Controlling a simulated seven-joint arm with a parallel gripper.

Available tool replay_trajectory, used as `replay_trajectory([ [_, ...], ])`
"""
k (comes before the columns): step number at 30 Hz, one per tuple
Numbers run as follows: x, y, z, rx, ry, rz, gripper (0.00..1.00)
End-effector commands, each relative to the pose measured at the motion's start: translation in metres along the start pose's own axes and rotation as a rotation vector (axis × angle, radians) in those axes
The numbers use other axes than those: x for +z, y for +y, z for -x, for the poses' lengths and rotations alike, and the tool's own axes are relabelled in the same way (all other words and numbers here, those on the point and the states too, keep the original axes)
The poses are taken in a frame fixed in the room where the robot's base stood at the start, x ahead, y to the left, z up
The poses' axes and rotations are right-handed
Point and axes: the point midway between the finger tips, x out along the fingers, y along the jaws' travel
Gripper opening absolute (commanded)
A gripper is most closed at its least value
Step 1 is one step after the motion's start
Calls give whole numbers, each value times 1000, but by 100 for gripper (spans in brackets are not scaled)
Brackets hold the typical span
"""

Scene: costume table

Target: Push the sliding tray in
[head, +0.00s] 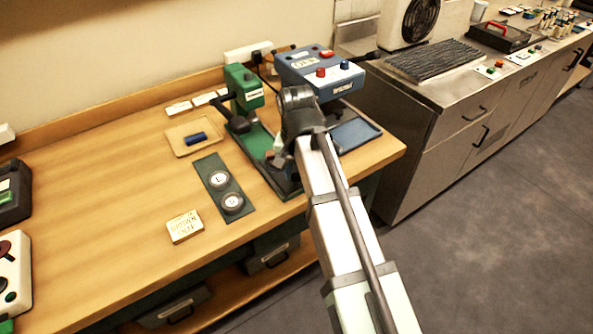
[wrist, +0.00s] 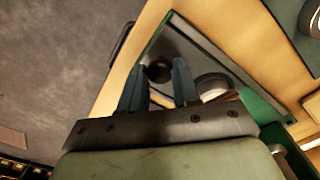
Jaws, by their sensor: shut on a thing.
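The sliding tray is a grey metal plate in the green base (head: 254,142) of the green press (head: 243,86). In the wrist view, the tray (wrist: 190,55) lies within a green frame (wrist: 228,65) and bears a pale round piece (wrist: 213,86). A black round knob (wrist: 159,71) shows at my fingertips. My gripper (wrist: 160,82) is over the tray, its two blue-grey fingers apart with the knob between their tips. In the head view, my gripper (head: 281,152) is beside the press and my arm hides much of the tray.
A blue box (head: 318,72) with red buttons and a blue mat (head: 354,134) lie at the table's right end. A green mat with two round discs (head: 220,180), a wooden tray (head: 188,143) and a label block (head: 184,227) lie left. The table's front edge is close.

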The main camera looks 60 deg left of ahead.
Motion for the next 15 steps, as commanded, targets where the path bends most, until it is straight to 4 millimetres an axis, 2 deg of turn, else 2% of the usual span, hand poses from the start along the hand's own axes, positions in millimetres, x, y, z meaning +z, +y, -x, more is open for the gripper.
replay_trajectory([
  [5,-2,-1,0,1,0,0,0],
  [8,-11,-9,1,1,0,0,0],
  [15,-51,-49,1,1,-1,1,0],
])
